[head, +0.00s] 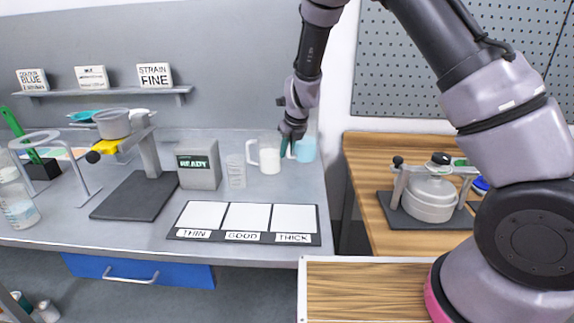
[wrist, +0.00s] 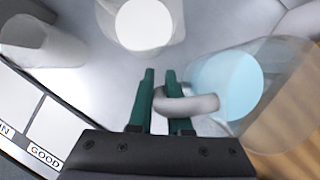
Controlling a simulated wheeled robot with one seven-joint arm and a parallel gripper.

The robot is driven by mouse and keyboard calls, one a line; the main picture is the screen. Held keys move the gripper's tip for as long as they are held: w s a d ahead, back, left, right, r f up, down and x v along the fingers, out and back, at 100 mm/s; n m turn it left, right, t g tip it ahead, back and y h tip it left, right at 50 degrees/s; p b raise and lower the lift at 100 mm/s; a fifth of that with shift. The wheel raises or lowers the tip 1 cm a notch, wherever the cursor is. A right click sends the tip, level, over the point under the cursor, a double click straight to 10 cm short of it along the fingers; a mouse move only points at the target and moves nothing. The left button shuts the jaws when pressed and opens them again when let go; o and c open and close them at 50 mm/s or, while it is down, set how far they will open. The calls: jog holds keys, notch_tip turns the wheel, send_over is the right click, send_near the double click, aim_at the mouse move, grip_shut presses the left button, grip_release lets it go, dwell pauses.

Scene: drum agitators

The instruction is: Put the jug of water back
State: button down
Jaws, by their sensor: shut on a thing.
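The jug of water (head: 306,150) is a clear jug with pale blue liquid. It is at the right end of the grey bench in the head view, partly behind my gripper (head: 286,152). In the wrist view the jug (wrist: 232,85) is to the right, with its light grey handle (wrist: 186,104) passing between my green fingers. My gripper (wrist: 160,78) is shut on that handle. The jug looks upright. Whether its base touches the bench cannot be told.
A jug of white liquid (head: 268,157) stands just left, close to my fingers. A clear beaker (head: 236,171) and the READY box (head: 199,165) are further left. A mat with THIN, GOOD, THICK pads (head: 180,235) lies in front. A wooden bench (head: 372,165) is right, past a gap.

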jog(key=shift+f, duration=2.55)
jog(key=c, duration=0.9)
grip_release()
jog(key=shift+o, duration=0.2)
jog(key=v, duration=1.2)
